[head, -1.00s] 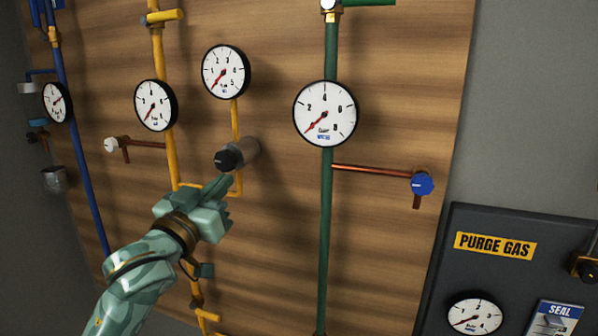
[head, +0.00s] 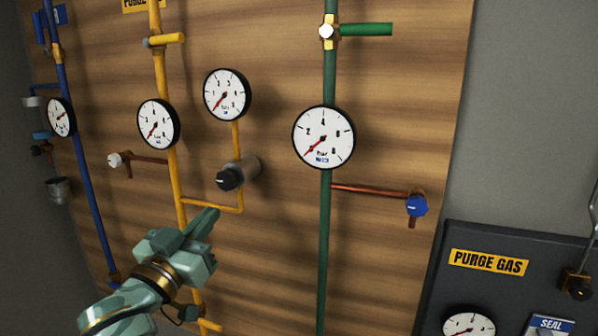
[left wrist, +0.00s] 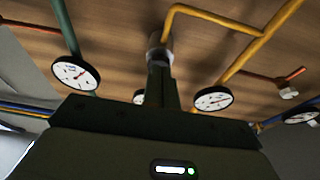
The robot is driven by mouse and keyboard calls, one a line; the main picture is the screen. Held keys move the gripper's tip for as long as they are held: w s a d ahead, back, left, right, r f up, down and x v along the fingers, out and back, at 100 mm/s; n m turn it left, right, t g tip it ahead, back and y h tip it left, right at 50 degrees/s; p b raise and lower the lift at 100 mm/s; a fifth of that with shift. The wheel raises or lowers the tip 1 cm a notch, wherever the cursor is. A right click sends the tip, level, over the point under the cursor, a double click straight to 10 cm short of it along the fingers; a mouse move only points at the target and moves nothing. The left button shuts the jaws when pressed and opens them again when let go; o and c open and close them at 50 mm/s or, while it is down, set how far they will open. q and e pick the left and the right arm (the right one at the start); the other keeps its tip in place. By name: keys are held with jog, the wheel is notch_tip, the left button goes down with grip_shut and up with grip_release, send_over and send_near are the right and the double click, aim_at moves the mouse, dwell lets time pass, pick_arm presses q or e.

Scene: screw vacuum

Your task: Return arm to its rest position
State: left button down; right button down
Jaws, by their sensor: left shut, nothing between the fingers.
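My left gripper (head: 205,224) is a green gripper at the lower left of the head view, coming in from the left. Its fingers are shut with nothing between them. They point up and right, a little below the black knob (head: 230,179) on the yellow pipe, apart from it. In the left wrist view the shut fingers (left wrist: 159,88) stand in the middle, in front of the cylindrical part of that knob. My right gripper is out of view.
A wooden panel (head: 400,90) carries yellow, blue and green pipes with several gauges. A white gauge (head: 324,137) sits on the green pipe (head: 324,240). A blue knob (head: 417,205) sticks out at right. A dark purge gas box (head: 480,238) stands at lower right.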

pick_arm(q)
jog(key=shift+s+a, duration=0.15)
jog(key=shift+s, duration=0.3)
jog(key=shift+f, duration=0.1)
